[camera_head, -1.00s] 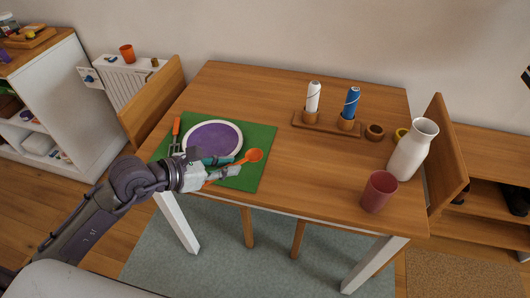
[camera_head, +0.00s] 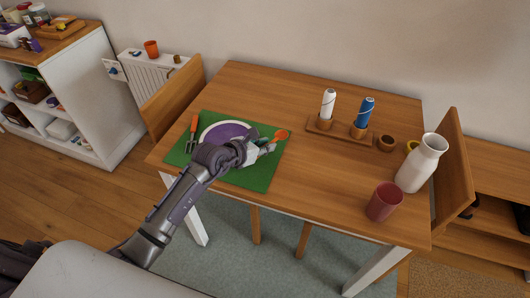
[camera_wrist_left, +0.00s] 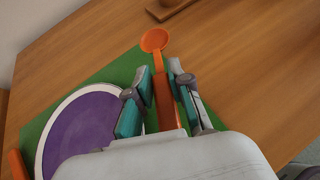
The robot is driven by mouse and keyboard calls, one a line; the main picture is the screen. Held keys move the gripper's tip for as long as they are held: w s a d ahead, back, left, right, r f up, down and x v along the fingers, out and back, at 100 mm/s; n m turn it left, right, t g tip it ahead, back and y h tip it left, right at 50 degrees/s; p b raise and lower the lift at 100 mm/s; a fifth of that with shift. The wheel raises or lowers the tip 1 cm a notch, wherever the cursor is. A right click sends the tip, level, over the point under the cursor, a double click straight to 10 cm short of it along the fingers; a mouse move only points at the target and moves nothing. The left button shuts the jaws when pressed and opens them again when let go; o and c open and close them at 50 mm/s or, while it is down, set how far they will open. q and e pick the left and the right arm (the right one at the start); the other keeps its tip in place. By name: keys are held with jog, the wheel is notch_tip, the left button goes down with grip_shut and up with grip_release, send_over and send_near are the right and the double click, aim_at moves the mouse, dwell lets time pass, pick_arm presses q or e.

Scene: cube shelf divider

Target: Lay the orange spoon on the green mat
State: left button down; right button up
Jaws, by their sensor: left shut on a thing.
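The orange spoon (camera_head: 281,134) is held in my left gripper (camera_head: 266,149). In the left wrist view the spoon (camera_wrist_left: 155,41) points away from me, its handle between the teal pads of the gripper (camera_wrist_left: 158,72), which is shut on it. The green mat (camera_head: 262,180) lies on the table's left part; it also shows in the left wrist view (camera_wrist_left: 124,68). The spoon's bowl is at the mat's far right corner, appearing past its edge in the wrist view. I cannot tell the spoon's height. My right gripper is not in view.
A white-rimmed purple plate (camera_head: 213,130) and an orange-handled fork (camera_head: 194,128) lie on the mat. The table's middle is clear.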

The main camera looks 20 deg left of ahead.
aim_at(265, 158)
pick_arm(q)
jog(key=shift+w+a+f, duration=0.2)
jog(key=shift+w+f, duration=0.3)
jog(key=shift+w, duration=0.05)
jog(key=shift+f, duration=1.85)
jog(key=shift+f, duration=0.15)
jog(key=c, duration=1.3)
grip_release()
jog(key=shift+c, duration=0.2)
jog(key=shift+s+a+r, duration=0.1)
jog(key=shift+s+r, duration=0.05)
jog(key=shift+r, duration=0.1)
jog(key=v, duration=1.1)
jog(key=shift+s+a+r, duration=0.1)
jog(key=shift+s, duration=0.2)
